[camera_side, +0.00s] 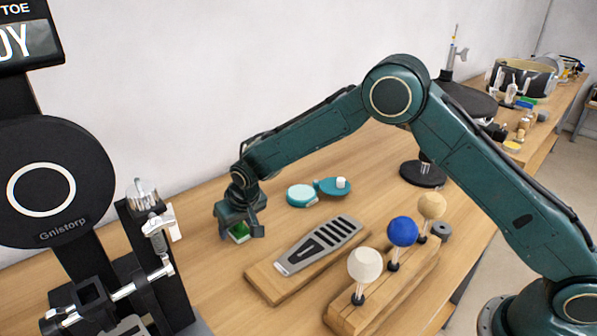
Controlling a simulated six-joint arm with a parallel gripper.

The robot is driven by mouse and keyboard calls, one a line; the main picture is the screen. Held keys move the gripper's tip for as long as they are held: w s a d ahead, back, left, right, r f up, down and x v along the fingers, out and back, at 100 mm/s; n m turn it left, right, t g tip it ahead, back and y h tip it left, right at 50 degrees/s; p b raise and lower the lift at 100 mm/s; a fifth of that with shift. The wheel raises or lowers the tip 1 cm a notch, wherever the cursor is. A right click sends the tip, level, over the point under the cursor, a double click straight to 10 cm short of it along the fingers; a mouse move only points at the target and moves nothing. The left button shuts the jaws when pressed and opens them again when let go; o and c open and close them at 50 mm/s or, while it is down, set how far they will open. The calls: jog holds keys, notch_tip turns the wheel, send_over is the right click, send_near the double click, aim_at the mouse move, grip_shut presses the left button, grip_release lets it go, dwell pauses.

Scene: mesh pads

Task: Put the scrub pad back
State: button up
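A small green block (239,232), which looks like the scrub pad, is at the left of the table, mostly hidden by my gripper. My gripper (240,229) points down with one finger on each side of it, low over the wood. I cannot tell whether the fingers press on the pad or whether it touches the table. A grey slotted plate (322,245) lies sloping on a wooden board to the right of my gripper.
A wooden block (385,290) holds white, blue and tan balls on posts at the front right. A teal round dish (301,194) with a lid-like piece lies behind. A black machine (55,185) stands at left.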

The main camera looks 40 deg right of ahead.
jog(key=v, duration=1.2)
dwell(0.4)
jog(key=shift+r, duration=0.15)
jog(key=s+d+r, duration=1.3)
jog(key=s+r, duration=0.1)
jog(key=s, duration=0.2)
jog(key=s+d, duration=0.3)
jog(key=s, duration=0.7)
jog(key=s+d+t, duration=0.1)
jog(key=s+d, duration=0.2)
jog(key=s, duration=0.7)
jog(key=shift+s+f, duration=0.15)
jog(key=shift+f, duration=0.1)
